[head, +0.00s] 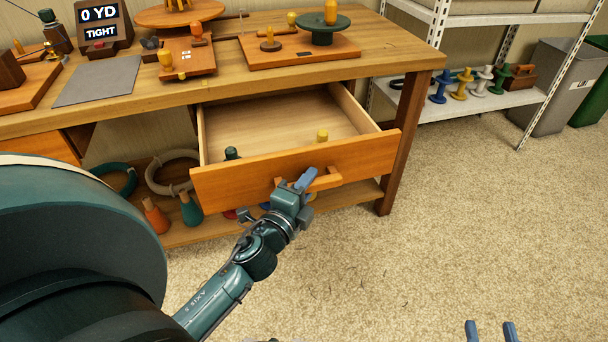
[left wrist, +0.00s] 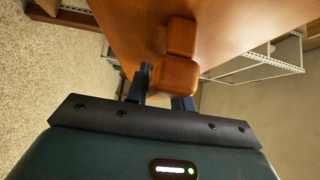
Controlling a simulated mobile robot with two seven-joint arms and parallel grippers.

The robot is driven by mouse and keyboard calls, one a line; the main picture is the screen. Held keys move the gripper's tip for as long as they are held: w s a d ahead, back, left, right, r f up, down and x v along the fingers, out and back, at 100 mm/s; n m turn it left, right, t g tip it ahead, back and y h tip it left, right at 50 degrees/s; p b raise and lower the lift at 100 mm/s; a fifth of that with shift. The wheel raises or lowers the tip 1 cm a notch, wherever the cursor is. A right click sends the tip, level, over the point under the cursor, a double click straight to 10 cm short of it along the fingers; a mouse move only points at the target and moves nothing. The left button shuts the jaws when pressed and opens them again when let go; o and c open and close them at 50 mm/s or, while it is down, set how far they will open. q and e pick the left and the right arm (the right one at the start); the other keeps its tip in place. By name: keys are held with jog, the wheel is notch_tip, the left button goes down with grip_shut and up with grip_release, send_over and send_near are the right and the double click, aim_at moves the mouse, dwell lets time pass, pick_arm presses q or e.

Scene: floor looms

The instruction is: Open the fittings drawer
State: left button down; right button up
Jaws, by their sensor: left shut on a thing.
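The fittings drawer (head: 230,182) stands pulled well out from under the wooden workbench (head: 225,92), with its pale inside in view. A yellow-topped piece (head: 322,135) and a dark green piece (head: 231,153) show just behind its front. My left gripper (head: 305,181) is shut on the drawer's wooden handle (head: 326,180). In the left wrist view the handle (left wrist: 178,75) sits between the two dark fingers, against the orange-brown drawer front (left wrist: 130,25). My right gripper (head: 490,331) shows only its two blue fingertips, apart and with nothing between them, at the bottom edge of the head view.
On the bench stand a screen (head: 100,22) reading "0 YD TIGHT", a grey mat (head: 98,80) and wooden boards with pegs. Rings and cones lie on the lower shelf (head: 190,232). A white rack (head: 470,108) with spools stands right. The carpet (head: 450,230) in front is clear.

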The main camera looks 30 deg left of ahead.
pick_arm(q)
jog(key=shift+s+d, duration=1.1)
jog(key=shift+d, duration=0.1)
pick_arm(e)
jog(key=shift+r, duration=0.25)
pick_arm(q)
jog(key=c, duration=1.5)
grip_release()
jog(key=o, duration=0.3)
pick_arm(e)
jog(key=shift+s+f, duration=0.1)
jog(key=shift+f, duration=0.15)
pick_arm(q)
jog(key=s+d+b, duration=0.1)
jog(key=s+b, duration=0.5)
jog(key=s, duration=0.7)
pick_arm(e)
jog(key=shift+a+r+t+y, duration=0.15)
jog(key=shift+a+t+y, duration=0.7)
jog(key=shift+y, duration=0.45)
jog(key=shift+d, duration=0.1)
pick_arm(q)
jog(key=shift+s, duration=0.1)
